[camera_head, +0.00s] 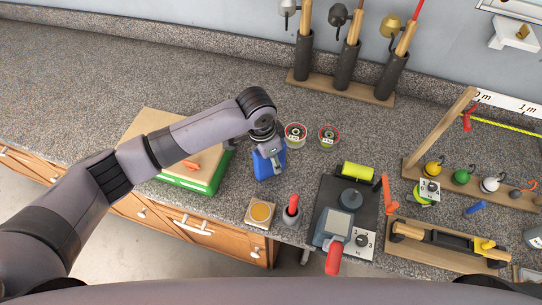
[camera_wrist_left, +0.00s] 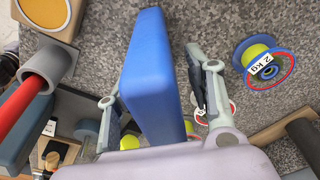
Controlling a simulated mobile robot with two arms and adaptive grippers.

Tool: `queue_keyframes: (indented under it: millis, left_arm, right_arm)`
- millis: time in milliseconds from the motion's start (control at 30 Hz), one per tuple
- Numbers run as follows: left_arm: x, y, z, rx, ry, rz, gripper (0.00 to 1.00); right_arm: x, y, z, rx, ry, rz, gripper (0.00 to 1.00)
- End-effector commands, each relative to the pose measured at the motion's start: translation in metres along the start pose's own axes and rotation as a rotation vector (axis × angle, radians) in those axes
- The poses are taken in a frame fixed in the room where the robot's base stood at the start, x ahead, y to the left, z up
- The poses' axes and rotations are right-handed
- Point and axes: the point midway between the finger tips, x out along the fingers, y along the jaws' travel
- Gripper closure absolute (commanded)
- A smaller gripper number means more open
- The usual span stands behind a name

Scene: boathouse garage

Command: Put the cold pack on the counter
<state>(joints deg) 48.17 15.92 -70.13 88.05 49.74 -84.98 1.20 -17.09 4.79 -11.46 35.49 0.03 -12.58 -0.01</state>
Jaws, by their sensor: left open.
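The cold pack looks to be the blue block (camera_head: 269,166), upright on or just above the grey speckled counter (camera_head: 240,75); I cannot tell if it touches. My left gripper (camera_head: 267,148) is directly over its upper end. In the left wrist view the blue block (camera_wrist_left: 152,75) lies between the two open fingers of my left gripper (camera_wrist_left: 158,98). A gap shows on its right side; the left finger is close to it, and contact there is unclear. My right gripper is not in view.
Two small round weights (camera_head: 329,136) stand behind the block. A green-edged board (camera_head: 190,182) lies left, under my arm. A red-handled holder (camera_head: 291,211) and a yellow disc on a block (camera_head: 260,213) are in front. The counter's far left is clear.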

Motion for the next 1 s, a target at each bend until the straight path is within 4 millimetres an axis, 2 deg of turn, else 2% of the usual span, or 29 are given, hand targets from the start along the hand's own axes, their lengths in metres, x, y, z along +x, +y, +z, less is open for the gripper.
queue_keyframes:
  millis: [500,700,1000]
  left_arm:
    - [-0.097,-0.001,-0.001,0.002,0.004,-0.003,0.52]
    - [-0.115,-0.001,-0.001,0.0,0.003,-0.001,0.52]
    - [-0.117,-0.001,-0.001,0.0,0.003,-0.001,0.52]
  right_arm:
    - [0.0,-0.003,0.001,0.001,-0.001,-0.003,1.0]
    - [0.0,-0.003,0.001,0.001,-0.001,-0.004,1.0]
    - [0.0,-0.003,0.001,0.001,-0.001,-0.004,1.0]
